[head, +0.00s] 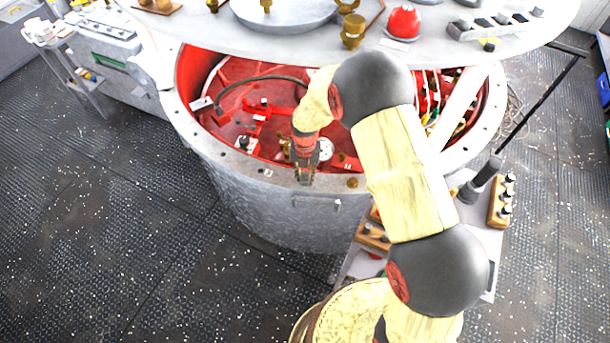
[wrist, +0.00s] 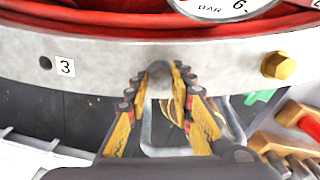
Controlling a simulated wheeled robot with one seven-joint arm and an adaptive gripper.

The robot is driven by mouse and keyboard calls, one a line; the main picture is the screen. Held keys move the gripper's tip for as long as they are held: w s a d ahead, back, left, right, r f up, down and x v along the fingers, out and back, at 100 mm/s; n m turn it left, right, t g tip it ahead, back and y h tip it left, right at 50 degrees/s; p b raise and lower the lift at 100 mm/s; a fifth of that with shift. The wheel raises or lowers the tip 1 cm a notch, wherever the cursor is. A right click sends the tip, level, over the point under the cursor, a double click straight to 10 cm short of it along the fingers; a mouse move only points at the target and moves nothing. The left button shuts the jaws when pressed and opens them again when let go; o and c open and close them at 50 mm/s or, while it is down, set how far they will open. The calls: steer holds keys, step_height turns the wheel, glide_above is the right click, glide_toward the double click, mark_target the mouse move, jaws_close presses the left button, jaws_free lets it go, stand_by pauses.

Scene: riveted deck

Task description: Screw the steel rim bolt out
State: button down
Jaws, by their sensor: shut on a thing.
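The steel rim bolt (wrist: 159,70) is a dull grey head at the pale rim (wrist: 215,52) of the round vessel. In the wrist view my gripper (wrist: 160,74) has its two yellow-and-black fingers on either side of the bolt, shut on it. In the head view my gripper (head: 305,178) points down at the near part of the vessel rim (head: 225,150) and hides the bolt. How far the bolt's thread is out of the rim cannot be seen.
A brass bolt (wrist: 278,66) sits right of the fingers on the rim. A hole (wrist: 45,63) with a "3" label (wrist: 65,68) is at left. A pressure gauge (wrist: 222,6) is just inside. A raised lid (head: 330,40) carrying parts overhangs the vessel's far side.

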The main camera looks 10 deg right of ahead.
mark_target(305, 177)
steer(key=shift+s+f+n, duration=0.2)
steer(key=shift+f+n, duration=0.05)
steer(key=shift+n, duration=0.85)
steer(key=c, duration=2)
jaws_free()
steer(key=o, duration=0.5)
steer(key=shift+w+r, duration=0.15)
steer(key=shift+w, duration=0.05)
steer(key=shift+c, duration=0.2)
steer(key=shift+r, duration=0.1)
steer(key=shift+r, duration=3.65)
